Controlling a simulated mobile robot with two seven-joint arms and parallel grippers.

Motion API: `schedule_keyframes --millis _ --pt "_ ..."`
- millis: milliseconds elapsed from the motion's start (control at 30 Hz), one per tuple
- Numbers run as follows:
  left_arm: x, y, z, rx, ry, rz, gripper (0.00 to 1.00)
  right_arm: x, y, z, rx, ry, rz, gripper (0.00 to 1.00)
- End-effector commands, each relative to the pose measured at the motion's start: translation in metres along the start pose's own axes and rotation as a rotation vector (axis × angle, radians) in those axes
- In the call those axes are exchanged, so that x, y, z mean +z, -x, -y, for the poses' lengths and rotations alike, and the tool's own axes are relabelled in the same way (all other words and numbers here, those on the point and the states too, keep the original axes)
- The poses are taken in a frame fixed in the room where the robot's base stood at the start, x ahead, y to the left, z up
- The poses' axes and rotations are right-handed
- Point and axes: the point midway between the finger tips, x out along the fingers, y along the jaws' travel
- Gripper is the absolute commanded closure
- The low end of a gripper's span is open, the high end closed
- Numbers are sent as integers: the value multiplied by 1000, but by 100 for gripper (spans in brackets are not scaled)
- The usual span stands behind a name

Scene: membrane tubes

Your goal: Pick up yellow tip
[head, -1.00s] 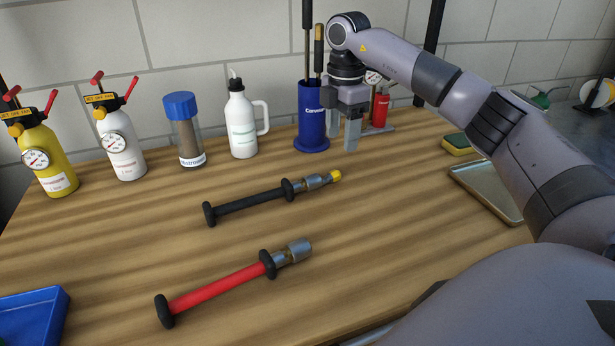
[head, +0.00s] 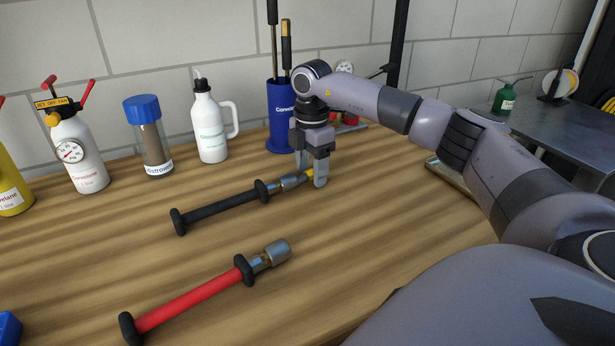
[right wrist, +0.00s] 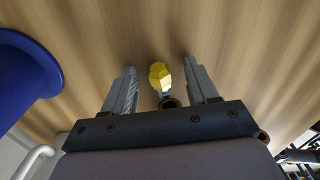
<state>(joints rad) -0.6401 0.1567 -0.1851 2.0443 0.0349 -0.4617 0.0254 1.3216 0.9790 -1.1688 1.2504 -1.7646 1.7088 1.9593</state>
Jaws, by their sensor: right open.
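The yellow tip (head: 309,174) sits on the metal end of the black-handled tube (head: 222,206), which lies on the wooden table. My right gripper (head: 312,180) is open at that end, pointing down, and partly hides the tip. In the right wrist view the yellow tip (right wrist: 159,74) shows between the two fingers of the right gripper (right wrist: 157,78), with a gap on each side. My left gripper is in neither view.
A red-handled tube (head: 200,298) lies nearer on the table. A blue holder (head: 280,130) with rods stands just behind my right gripper. A white jug (head: 210,128), a blue-capped jar (head: 150,140) and spray bottles (head: 76,152) line the back. A tray (head: 452,178) lies to the right.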

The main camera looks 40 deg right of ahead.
Motion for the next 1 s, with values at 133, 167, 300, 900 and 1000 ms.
schedule_keyframes --millis 133,167,300,900,1000 --pt "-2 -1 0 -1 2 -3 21 0 0 0 0 0 0 55" --pt "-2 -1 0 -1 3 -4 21 0 0 0 0 0 0 65" --pt "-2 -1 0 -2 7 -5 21 0 0 0 0 0 0 100" --pt "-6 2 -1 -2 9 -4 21 0 34 -1 3 0 -1 100" --pt "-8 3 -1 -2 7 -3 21 -1 56 -1 5 0 -2 100"
